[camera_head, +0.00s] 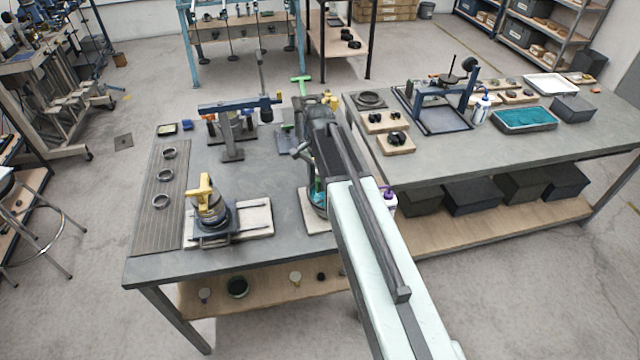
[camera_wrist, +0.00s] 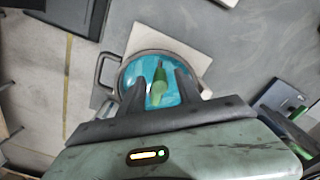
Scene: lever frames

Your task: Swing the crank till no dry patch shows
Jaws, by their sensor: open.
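A round metal pot (camera_wrist: 126,80) with a side handle holds teal material with a streaky surface. A green upright piece (camera_wrist: 160,75), perhaps the crank's grip, stands over the teal in the wrist view. My gripper (camera_wrist: 158,84) is open, its two dark fingers on either side of the green piece, with no clear contact. In the head view the pot (camera_head: 317,197) shows only partly beside my arm, which hides the rest. I cannot tell a dry patch from the teal there.
A yellow-topped device (camera_head: 207,205) stands on a board to the left. A blue beam stand (camera_head: 232,135) and a green T-handle (camera_head: 301,80) are behind. A teal tray (camera_head: 525,119) and a blue frame (camera_head: 440,108) sit on the right bench.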

